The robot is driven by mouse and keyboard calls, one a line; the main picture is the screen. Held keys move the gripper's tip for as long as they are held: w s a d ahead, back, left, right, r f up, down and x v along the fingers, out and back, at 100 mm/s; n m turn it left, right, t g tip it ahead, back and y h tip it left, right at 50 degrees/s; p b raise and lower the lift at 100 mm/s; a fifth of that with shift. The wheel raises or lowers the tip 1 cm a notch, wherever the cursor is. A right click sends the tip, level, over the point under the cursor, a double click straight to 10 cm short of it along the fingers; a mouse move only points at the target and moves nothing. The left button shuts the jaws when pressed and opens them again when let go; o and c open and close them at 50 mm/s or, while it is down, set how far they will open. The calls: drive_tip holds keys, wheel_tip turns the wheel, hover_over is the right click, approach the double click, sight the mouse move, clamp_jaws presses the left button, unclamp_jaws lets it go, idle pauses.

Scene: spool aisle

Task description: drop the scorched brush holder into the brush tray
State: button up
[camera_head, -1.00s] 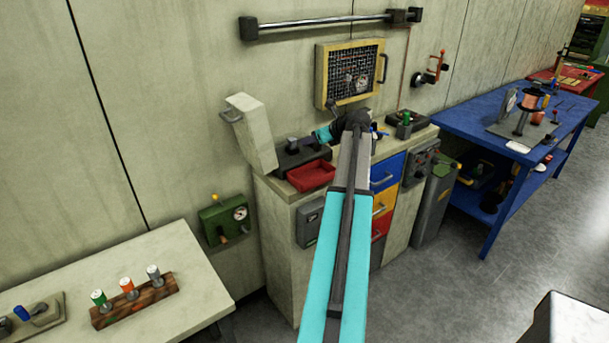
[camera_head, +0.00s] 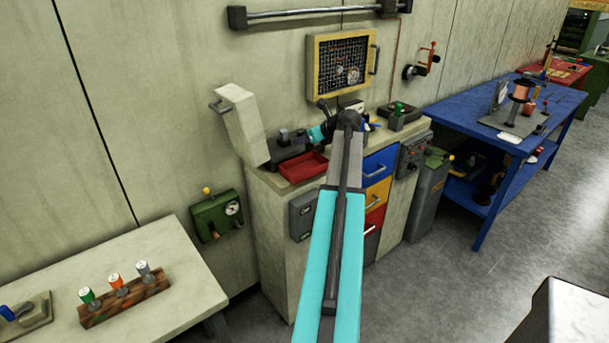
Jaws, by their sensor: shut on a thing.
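My gripper (camera_head: 300,138) is small and dark, beyond the teal wrist part of my arm, pointing left over the cabinet top. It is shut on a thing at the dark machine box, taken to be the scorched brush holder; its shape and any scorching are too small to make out. The dark machine box (camera_head: 286,155) stands on the cabinet under a raised pale cover (camera_head: 241,125). A red tray (camera_head: 303,168), which seems to be the brush tray, lies in front of the box at the cabinet's front edge. It looks empty. My gripper is behind and above it.
The cabinet has coloured drawers (camera_head: 378,165). A yellow-framed panel (camera_head: 342,73) hangs on the wall behind. At lower left a pale bench (camera_head: 165,245) holds a wooden rack (camera_head: 125,295). A blue table (camera_head: 455,117) stands right.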

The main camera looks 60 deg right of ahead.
drive_tip(key=shift+f+b, duration=0.75)
drive_tip(key=shift+f, duration=0.45)
drive_tip(key=o, duration=1.1)
drive_tip(key=shift+s, duration=0.1)
drive_tip(key=b+v, duration=0.2)
drive_tip(key=v, duration=1.1)
drive_tip(key=shift+s+r, duration=0.25)
